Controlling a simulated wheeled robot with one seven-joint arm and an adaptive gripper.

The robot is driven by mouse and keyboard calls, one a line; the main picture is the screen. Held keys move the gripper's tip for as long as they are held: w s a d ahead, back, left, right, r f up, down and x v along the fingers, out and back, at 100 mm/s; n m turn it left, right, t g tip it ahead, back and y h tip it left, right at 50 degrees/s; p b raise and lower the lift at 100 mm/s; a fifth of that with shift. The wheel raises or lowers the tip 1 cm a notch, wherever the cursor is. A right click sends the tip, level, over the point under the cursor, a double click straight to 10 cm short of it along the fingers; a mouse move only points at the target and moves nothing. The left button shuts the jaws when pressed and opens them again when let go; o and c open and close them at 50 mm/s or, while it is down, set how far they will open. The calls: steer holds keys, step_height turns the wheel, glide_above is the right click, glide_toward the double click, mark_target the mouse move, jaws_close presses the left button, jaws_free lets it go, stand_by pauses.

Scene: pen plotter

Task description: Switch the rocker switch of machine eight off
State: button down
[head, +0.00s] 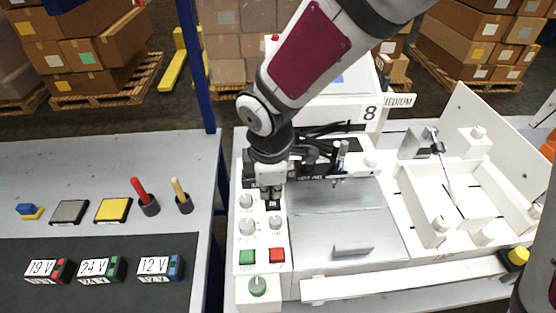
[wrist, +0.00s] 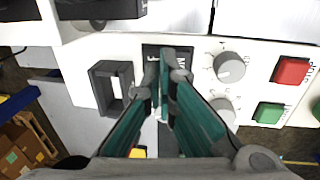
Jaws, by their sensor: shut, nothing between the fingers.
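Machine eight is a white pen plotter (head: 345,215) with an "8" on its raised part. Its front control panel carries knobs, a green button (head: 247,257) and a red button (head: 277,255). A dark plate (wrist: 152,52) with partly covered white lettering, seemingly the rocker switch's place, lies right behind my fingertips in the wrist view. My gripper (wrist: 168,62) is shut and empty, its fingertips over this plate. In the head view my gripper (head: 272,200) points down at the upper part of the panel. The rocker itself is hidden by the fingers; its position and any contact cannot be told.
Knobs (wrist: 229,67) sit close beside the fingers, and a dark square frame (wrist: 112,86) stands on the other side. Dark cables and pen parts (head: 325,150) lie right of my wrist. A blue post (head: 197,65) rises to the left, by a table with voltage blocks (head: 100,268).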

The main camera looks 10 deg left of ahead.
steer(key=shift+w+f+g+p, duration=0.25)
steer(key=shift+g+p, duration=0.15)
steer(key=shift+g, duration=0.2)
steer(key=shift+s, duration=0.1)
steer(key=shift+s+f, duration=0.1)
steer(key=shift+s+d, duration=0.25)
steer(key=shift+s, duration=0.55)
steer(key=shift+p, duration=0.35)
steer(key=shift+s+r, duration=0.1)
steer(key=shift+r, duration=0.25)
step_height(320, 180, up, 13)
steer(key=s+p, duration=0.1)
steer(key=p, duration=0.1)
steer(key=shift+s+d+r, duration=0.15)
steer(key=shift+s+r, duration=0.05)
steer(key=shift+s, duration=0.05)
